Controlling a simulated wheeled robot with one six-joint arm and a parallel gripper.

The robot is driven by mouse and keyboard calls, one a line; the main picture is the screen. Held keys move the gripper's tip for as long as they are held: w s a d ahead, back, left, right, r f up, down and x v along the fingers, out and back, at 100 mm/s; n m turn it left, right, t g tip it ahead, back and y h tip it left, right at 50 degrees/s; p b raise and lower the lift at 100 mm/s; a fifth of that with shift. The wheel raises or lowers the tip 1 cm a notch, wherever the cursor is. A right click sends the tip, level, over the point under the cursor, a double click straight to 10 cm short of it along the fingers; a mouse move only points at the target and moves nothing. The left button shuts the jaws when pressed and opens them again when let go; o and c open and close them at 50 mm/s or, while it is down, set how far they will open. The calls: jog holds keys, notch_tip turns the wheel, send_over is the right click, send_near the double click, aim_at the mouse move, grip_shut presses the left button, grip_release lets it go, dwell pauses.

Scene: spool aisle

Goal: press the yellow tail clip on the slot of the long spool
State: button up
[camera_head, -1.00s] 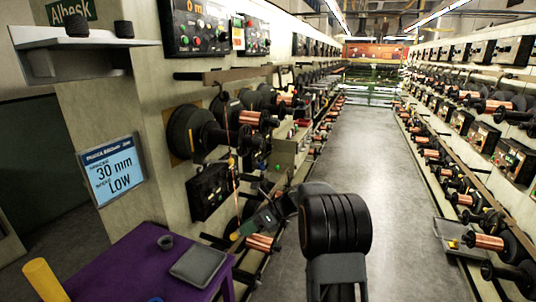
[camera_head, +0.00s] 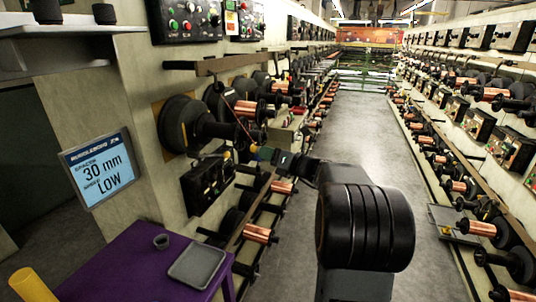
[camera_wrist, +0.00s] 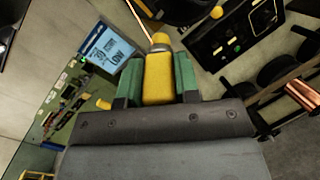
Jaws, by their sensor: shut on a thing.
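My gripper (camera_head: 264,154) has its green fingers shut on a yellow piece, seemingly the tail clip; the gripper (camera_wrist: 157,78) fills the middle of the wrist view. The yellow clip (camera_wrist: 158,70) stands between the fingers, its rounded tip free. A thin copper-coloured wire (camera_wrist: 136,20) runs up from near that tip. In the head view a large dark spool (camera_head: 185,125) juts from the left machine, its end just left of and above my gripper. It may be the long spool; I cannot make out its slot. The clip looks apart from it.
A black control box (camera_head: 206,183) hangs below the dark spool. Copper-wound spools (camera_head: 260,233) line the machine's lower row. A purple table (camera_head: 120,262) holds a grey tray (camera_head: 197,265) and small dark cup (camera_head: 161,241). A blue sign (camera_head: 98,170) stands left. The aisle floor (camera_head: 355,130) is clear.

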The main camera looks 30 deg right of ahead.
aim_at(252, 147)
jog(key=shift+d+r, duration=0.1)
jog(key=shift+p+x, duration=0.75)
jog(key=shift+x, duration=2.15)
jog(key=shift+w+a, duration=0.3)
jog(key=shift+w, duration=0.15)
jog(key=shift+v, duration=3.05)
